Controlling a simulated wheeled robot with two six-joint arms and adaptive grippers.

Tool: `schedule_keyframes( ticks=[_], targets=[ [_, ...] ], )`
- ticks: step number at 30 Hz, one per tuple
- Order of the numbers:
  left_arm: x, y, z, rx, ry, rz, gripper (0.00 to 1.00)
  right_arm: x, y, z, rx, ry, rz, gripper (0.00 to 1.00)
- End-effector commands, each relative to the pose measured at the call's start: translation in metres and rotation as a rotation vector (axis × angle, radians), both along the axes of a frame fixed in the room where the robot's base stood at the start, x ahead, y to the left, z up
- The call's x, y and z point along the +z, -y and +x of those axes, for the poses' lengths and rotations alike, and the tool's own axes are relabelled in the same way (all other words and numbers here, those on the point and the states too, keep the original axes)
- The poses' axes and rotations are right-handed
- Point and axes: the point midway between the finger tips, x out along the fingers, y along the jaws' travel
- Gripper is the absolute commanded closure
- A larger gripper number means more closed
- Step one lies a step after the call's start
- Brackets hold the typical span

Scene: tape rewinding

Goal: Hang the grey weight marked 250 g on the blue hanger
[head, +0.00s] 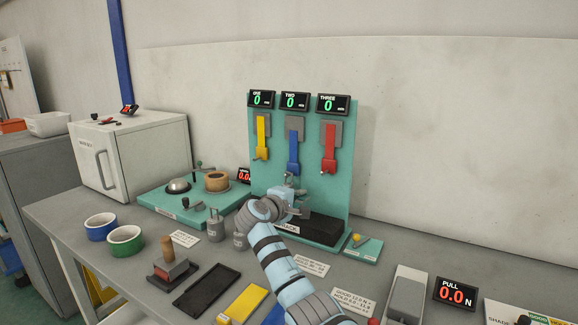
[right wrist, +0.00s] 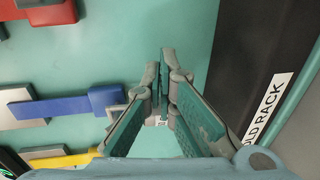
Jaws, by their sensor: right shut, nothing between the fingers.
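The blue hanger (head: 293,150) is the middle one on the teal rack board, between the yellow and red hangers; it also shows in the right wrist view (right wrist: 75,107). My right gripper (head: 292,195) is in front of the board, just below the blue hanger. In the right wrist view its fingers (right wrist: 166,65) meet at the tips. A small grey hook-like shape shows under the blue hanger; I cannot tell whether it is part of a weight. Two grey weights, one (head: 214,229) beside another (head: 240,239), stand on the bench left of my arm; their markings are unreadable. My left gripper is out of view.
The yellow hanger (head: 261,140) and red hanger (head: 329,148) flank the blue one. A black pad (head: 322,229) lies at the rack's foot. Green tape (head: 126,240), a stamp (head: 170,262) and a black tray (head: 207,290) occupy the bench. All three rack displays read 0.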

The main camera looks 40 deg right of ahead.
Motion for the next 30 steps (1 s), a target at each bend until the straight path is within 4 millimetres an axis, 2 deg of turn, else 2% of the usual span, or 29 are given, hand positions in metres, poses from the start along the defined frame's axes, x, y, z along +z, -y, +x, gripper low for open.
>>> schedule_keyframes(
  ticks=[30],
  targets=[
    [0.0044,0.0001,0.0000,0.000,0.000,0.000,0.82,-0.0001,-0.0011,0.0037,0.000,0.001,0.000,1.00]
  ],
)
